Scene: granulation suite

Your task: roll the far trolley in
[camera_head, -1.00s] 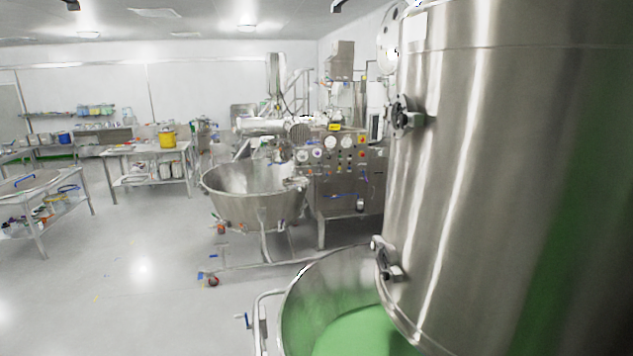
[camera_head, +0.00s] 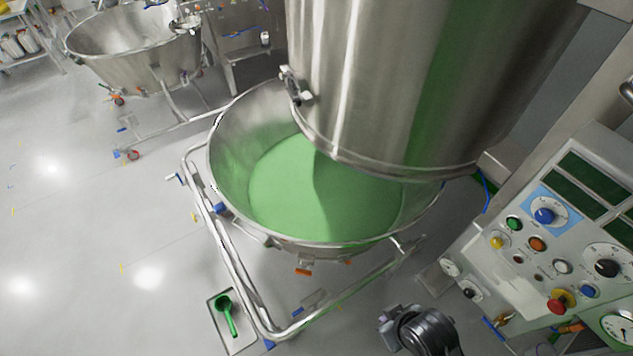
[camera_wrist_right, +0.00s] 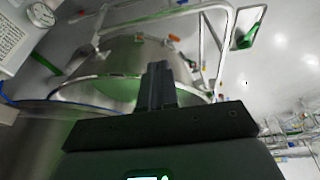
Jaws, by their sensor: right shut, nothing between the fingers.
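The far trolley is a wide steel bowl (camera_head: 130,45) on a wheeled tubular frame, at the upper left of the head view. A nearer steel bowl trolley (camera_head: 222,150) stands in the middle, with green material (camera_head: 290,190) in it and a push-bar frame at its left and front. A large steel vessel (camera_head: 390,80) hangs over this nearer bowl and hides part of its far rim. My right gripper (camera_wrist_right: 157,82) is shut and empty in the right wrist view, with the nearer bowl beyond it. A dark part of my right arm shows at the bottom of the head view. My left gripper is not in view.
A control panel (camera_head: 545,250) with buttons and dials stands at the right. A green scoop (camera_head: 226,308) lies on a tray on the floor by the nearer trolley's frame.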

